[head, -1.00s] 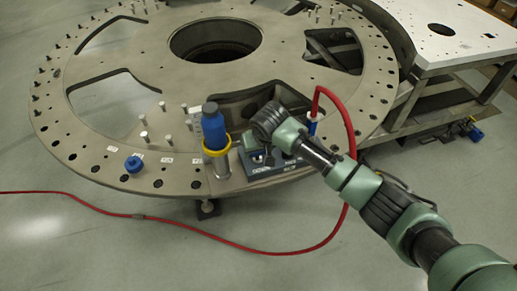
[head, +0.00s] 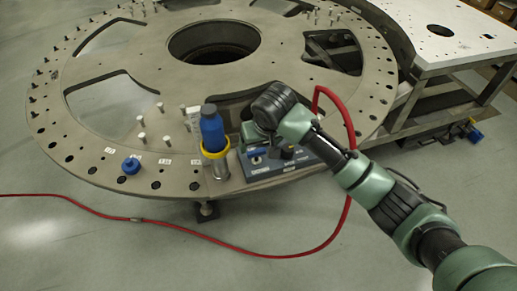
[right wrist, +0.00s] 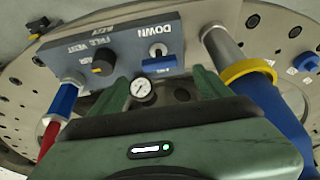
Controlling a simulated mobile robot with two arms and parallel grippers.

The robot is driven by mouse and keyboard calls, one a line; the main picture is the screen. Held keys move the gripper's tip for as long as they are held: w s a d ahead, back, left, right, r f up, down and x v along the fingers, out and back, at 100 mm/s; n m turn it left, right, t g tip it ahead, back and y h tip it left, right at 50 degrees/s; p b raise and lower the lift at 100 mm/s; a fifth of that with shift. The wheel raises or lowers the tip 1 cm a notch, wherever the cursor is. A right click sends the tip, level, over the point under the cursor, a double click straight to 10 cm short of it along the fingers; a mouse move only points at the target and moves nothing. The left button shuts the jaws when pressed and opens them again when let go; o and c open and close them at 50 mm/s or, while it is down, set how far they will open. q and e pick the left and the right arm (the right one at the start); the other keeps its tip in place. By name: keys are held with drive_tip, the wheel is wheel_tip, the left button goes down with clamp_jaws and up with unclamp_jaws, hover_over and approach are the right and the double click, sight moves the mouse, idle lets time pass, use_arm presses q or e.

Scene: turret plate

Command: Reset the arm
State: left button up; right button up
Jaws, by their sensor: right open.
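My right arm reaches in from the lower right of the head view, with the right gripper (head: 254,140) over the control box (head: 262,172) at the plate's near edge. In the right wrist view, the gripper (right wrist: 162,84) has its two green fingers apart with nothing held between them. The lever looks clear of the fingers. The fingertips are mostly hidden in the head view. My left gripper is not in view.
A blue bottle-like tool (head: 212,130) stands in a yellow-ringed holder (head: 215,152) left of the box. A red hose (head: 346,115) arches from the box's right side to the floor. The large round plate (head: 130,50) has several pins, and a blue cap (head: 131,165) at left.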

drive_tip(key=shift+s+d+r, duration=0.1)
drive_tip(key=shift+s+r, duration=0.05)
drive_tip(key=shift+r, duration=0.3)
